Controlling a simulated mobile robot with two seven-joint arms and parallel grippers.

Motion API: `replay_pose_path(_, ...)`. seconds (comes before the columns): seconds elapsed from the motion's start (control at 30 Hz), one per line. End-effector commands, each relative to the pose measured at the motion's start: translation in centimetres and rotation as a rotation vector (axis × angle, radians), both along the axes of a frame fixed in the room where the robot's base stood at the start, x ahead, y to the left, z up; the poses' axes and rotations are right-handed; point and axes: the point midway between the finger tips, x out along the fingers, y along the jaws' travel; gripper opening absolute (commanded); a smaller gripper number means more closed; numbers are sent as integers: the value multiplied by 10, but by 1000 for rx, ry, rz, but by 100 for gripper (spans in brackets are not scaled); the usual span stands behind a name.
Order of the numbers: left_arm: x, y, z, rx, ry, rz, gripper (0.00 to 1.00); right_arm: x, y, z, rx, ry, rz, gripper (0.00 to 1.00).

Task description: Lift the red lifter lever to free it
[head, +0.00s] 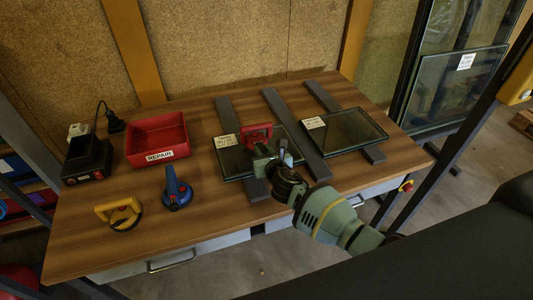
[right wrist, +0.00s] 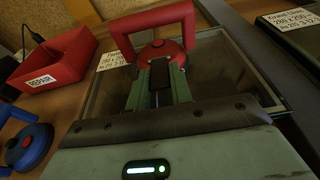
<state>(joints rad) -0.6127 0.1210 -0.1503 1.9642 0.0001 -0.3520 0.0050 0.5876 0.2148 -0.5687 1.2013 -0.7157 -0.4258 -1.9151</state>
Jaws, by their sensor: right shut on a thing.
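The red lifter (head: 257,133) sits on the left glass pane (head: 231,162), near its top edge. In the right wrist view its red handle (right wrist: 151,26) arches over a round red body (right wrist: 165,49). My right gripper (head: 262,151) reaches in from the lower right and is shut on the lifter. In the right wrist view its two green fingers (right wrist: 160,78) meet the near side of the round body. The fingers hide the lever, so its angle cannot be told. My left gripper is not in view.
Dark rails (head: 285,118) carry both panes; the second pane (head: 350,130) lies to the right. A red REPAIR bin (head: 157,137), a black charger (head: 87,160), a blue lifter (head: 176,190) and a yellow lifter (head: 119,213) stand on the left. The wooden tabletop (head: 215,220) is clear in front.

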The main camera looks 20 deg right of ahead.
Motion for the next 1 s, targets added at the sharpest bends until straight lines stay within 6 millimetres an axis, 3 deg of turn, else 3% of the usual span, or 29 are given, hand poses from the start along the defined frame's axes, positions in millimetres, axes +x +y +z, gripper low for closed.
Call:
replay_pose_path(0.03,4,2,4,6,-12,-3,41,3,-2,10,-6,11,2,0)
replay_pose_path(1.0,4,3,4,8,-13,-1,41,14,-1,26,-12,510,21,0)
